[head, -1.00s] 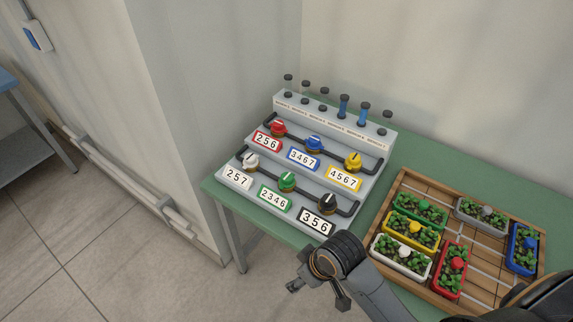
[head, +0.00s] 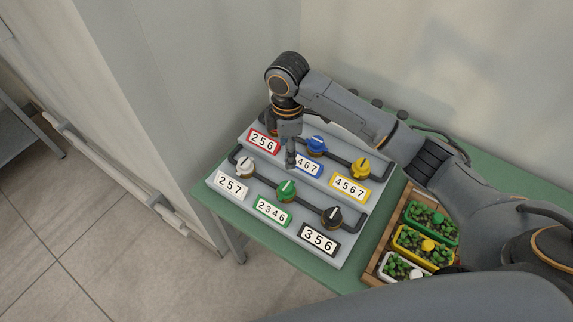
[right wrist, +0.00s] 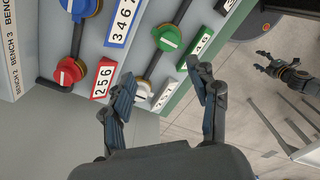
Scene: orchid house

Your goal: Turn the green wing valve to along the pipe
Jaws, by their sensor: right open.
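The green wing valve (head: 286,191) sits on the lower pipe of the stepped grey panel, between the white and black valves, above the "2346" label (head: 272,210). In the right wrist view the green valve (right wrist: 168,39) shows a white line that appears to lie across the pipe. My right gripper (head: 290,158) is over the panel, near the blue label and above and beyond the green valve. In the wrist view its two fingers (right wrist: 163,88) are apart with nothing between them, not touching the green valve. My left gripper (right wrist: 277,66) shows open over the floor.
Neighbouring valves are white (head: 244,167), black (head: 332,215), blue (head: 316,145) and yellow (head: 361,168); the red one (right wrist: 68,72) is mostly hidden by my arm in the head view. A wooden tray (head: 370,274) of planters stands right on the green table (head: 212,202).

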